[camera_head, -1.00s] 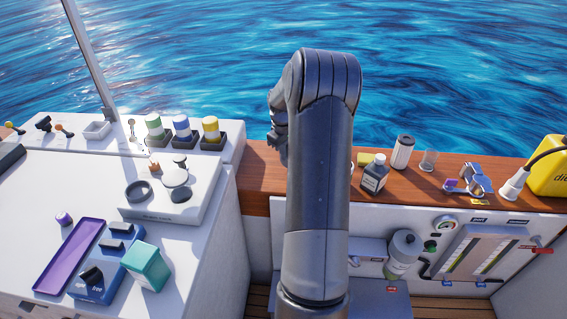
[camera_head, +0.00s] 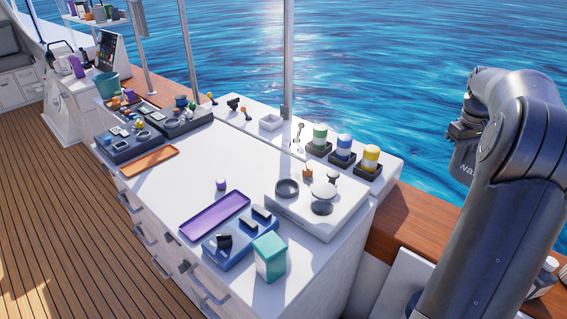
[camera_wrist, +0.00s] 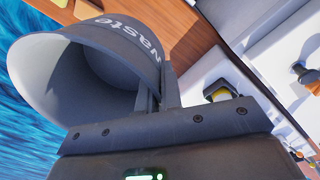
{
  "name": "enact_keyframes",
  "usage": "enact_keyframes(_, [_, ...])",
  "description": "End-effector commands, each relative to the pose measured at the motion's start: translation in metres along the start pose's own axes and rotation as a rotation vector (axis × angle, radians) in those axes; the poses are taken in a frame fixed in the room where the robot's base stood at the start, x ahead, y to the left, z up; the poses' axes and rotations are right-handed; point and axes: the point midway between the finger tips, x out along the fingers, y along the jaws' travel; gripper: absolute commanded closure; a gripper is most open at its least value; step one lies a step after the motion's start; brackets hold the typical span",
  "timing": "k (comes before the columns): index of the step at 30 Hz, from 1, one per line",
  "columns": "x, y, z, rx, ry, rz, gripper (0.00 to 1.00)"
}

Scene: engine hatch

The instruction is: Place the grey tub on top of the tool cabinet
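The grey tub, marked "waste", shows large in the wrist view (camera_wrist: 110,50), with its open mouth toward the left. In the head view its dark side (camera_head: 464,160) hangs below my gripper (camera_head: 466,130), at the right, partly hidden by my arm. My gripper is shut on the tub's wall near the rim, seen also in the wrist view (camera_wrist: 160,95). The white cabinet with drawers (camera_head: 205,150), which looks like the tool cabinet, stands left of the tub. The tub is apart from it, by the wooden ledge and water side.
On the cabinet top are an orange tray (camera_head: 150,160), a purple tray (camera_head: 215,216), a blue block (camera_head: 238,240), a teal box (camera_head: 270,256) and a white panel (camera_head: 315,212). Colored cups (camera_head: 343,150) line the back shelf. The cabinet's middle top is clear.

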Motion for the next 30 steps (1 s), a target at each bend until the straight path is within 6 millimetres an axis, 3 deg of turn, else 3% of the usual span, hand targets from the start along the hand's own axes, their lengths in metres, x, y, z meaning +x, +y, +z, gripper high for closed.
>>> enact_keyframes(2, [-0.015,0.001,-0.001,0.000,0.004,0.003,1.00])
enact_keyframes(8, [-0.015,-0.024,-0.030,-0.127,0.013,0.003,1.00])
enact_keyframes(14, [-0.017,-0.065,-0.071,-0.313,0.030,0.005,1.00])
enact_keyframes(20, [-0.023,-0.134,-0.127,-0.598,0.059,0.010,1.00])
enact_keyframes(24, [-0.028,-0.199,-0.166,-0.837,0.084,0.016,1.00])
enact_keyframes(30, [-0.036,-0.295,-0.206,-1.167,0.120,0.026,1.00])
